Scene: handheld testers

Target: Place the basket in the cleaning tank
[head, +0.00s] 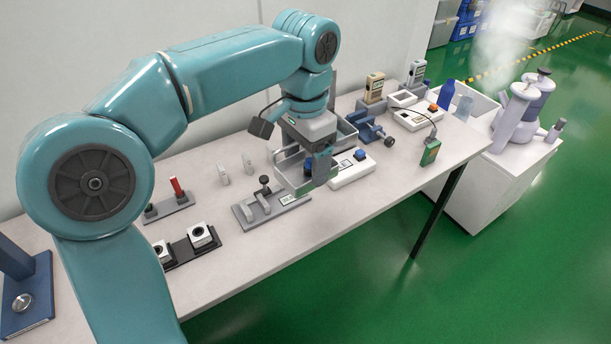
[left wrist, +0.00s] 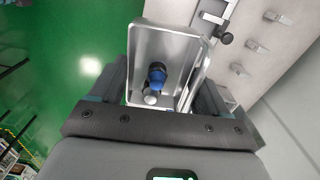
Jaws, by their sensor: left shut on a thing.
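My left gripper (head: 312,150) is over the middle of the bench, pointing down, shut on a grey metal basket (head: 290,181). In the left wrist view the basket (left wrist: 145,48) shows as an open shallow metal box between the fingers. A small blue and black item (left wrist: 156,76) with a whitish end shows inside its outline. A second metal rim (left wrist: 190,73) runs along its right side; I cannot tell whether that is another container. In the head view a grey metal wall (head: 345,129) shows behind the gripper, partly hidden. I cannot tell for sure which thing is the cleaning tank.
A white device (head: 352,172) with a blue knob is close right of the basket. A grey clamp fixture (head: 268,203) lies in front. Handheld testers (head: 374,87) stand at the back. A white cabinet (head: 500,172) with bottles and vessels is at the right.

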